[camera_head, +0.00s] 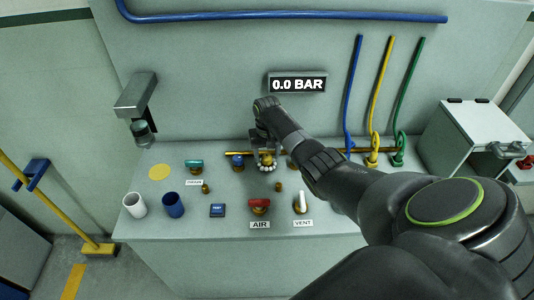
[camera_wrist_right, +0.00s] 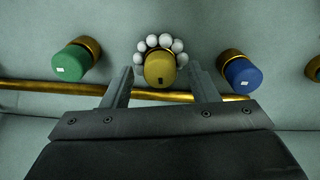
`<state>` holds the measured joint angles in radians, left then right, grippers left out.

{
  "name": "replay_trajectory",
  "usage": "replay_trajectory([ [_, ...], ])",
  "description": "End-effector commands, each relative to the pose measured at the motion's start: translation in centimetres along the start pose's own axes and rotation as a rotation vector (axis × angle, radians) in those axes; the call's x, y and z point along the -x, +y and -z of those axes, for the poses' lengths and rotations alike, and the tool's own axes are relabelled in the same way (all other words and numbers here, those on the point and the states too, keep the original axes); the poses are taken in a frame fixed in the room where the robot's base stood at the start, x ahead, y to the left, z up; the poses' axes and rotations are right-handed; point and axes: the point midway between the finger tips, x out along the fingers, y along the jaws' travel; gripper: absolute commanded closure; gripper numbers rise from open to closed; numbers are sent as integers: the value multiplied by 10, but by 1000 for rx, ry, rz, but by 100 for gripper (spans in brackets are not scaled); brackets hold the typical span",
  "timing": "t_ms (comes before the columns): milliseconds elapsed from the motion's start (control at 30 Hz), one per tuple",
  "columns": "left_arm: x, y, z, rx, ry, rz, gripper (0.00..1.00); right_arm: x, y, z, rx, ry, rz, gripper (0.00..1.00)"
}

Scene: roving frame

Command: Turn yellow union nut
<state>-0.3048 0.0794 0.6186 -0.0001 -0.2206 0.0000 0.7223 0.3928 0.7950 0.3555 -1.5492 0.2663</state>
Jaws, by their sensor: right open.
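The yellow union nut (camera_wrist_right: 159,69) shows in the right wrist view as a yellow cap with a dark slot, with several pale grey balls (camera_wrist_right: 161,42) around its far side. My right gripper (camera_wrist_right: 161,80) is open, with one finger on each side of the nut and a visible gap to each. In the head view my right gripper (camera_head: 265,148) reaches down over the bench's brass pipe and mostly hides the nut. The pale balls (camera_head: 267,168) show just below it. My left gripper is not in view.
A blue cap (camera_wrist_right: 242,75) and a green cap (camera_wrist_right: 75,61) flank the nut along the brass pipe (camera_wrist_right: 60,88). In front stand a red AIR valve (camera_head: 259,205), a white VENT lever (camera_head: 301,201) and two cups, white (camera_head: 135,205) and blue (camera_head: 173,205). The display (camera_head: 298,84) reads 0.0 BAR.

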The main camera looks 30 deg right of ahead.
Motion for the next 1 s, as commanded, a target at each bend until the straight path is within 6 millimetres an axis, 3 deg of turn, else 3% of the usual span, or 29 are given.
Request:
replay_trajectory([
  [67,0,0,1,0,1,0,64,0,0,0,0,0,0,46],
  [433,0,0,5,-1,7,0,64,1,0,0,0,0,0,91],
  [767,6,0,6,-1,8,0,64,2,0,0,-54,0,1,91],
  [1000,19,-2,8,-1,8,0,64,4,0,0,-210,0,0,91],
])
